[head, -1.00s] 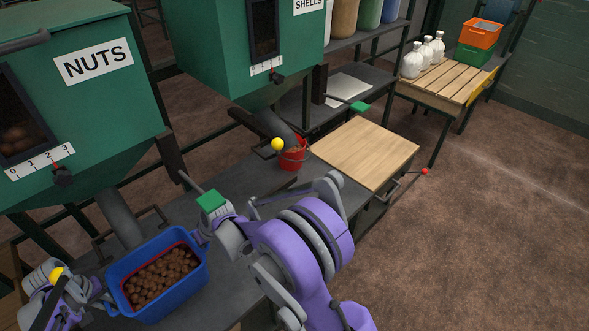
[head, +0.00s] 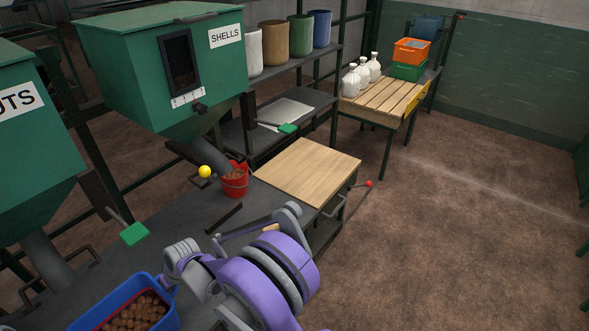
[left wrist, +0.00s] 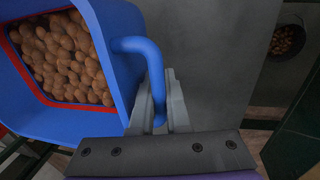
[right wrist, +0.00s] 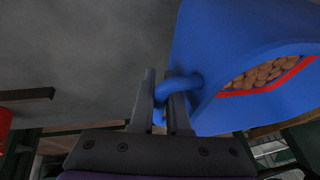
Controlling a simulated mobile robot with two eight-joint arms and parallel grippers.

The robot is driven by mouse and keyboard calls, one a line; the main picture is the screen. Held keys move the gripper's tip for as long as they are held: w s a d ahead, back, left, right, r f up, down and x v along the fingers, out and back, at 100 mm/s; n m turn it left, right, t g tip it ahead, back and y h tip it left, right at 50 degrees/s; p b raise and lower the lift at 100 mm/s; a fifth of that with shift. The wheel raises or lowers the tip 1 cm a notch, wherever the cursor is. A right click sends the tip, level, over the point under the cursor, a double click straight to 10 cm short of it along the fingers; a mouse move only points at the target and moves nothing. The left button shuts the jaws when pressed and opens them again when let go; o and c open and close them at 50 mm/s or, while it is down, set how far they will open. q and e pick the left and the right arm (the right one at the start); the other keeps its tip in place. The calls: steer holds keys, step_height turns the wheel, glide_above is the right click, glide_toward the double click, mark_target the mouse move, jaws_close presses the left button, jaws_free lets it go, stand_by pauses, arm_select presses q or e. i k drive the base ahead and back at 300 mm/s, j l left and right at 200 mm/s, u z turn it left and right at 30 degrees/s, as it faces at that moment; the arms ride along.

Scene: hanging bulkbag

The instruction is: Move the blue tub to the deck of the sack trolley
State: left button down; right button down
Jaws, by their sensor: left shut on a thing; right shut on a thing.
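The blue tub (head: 172,315), red-edged inside and filled with brown nuts, is at the lower left of the head view, partly cut off. My right gripper (head: 172,287) is at its right end. In the right wrist view my right gripper (right wrist: 166,108) is shut on a blue handle of the tub (right wrist: 225,70). In the left wrist view my left gripper (left wrist: 162,108) is shut on the opposite handle of the tub (left wrist: 118,60). The left gripper is outside the head view. I cannot tell how far the tub is above the bench. I cannot make out a sack trolley.
The grey bench (head: 150,240) runs past the tub to a wooden board (head: 308,170). A red bucket (head: 235,182) stands under the SHELLS hopper (head: 165,70). A slatted table (head: 385,98) holds white jugs and crates. The brown floor (head: 450,220) at right is clear.

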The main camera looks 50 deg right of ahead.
mark_target(309, 168)
steer(key=k+l, duration=0.15)
steer(key=l, duration=3.1)
steer(key=i, duration=0.05)
